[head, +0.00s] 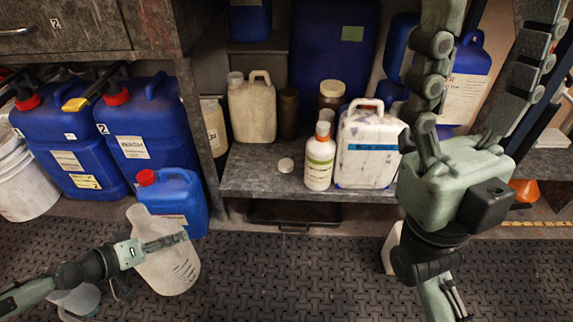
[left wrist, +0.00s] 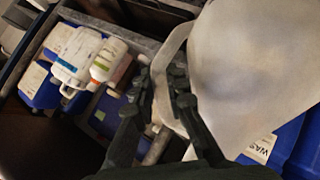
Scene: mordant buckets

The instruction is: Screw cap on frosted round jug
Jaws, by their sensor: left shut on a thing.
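My left gripper (head: 163,242) is shut on a pale frosted jug (head: 178,268), which it holds tilted over the dark floor mat. In the left wrist view, the same jug (left wrist: 245,65) fills the upper right, and my left gripper (left wrist: 168,88) closes on what looks like its handle. I cannot see a cap on this jug.
Blue canisters (head: 150,125) stand at left. A small blue canister (head: 176,195) is close behind the held jug.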

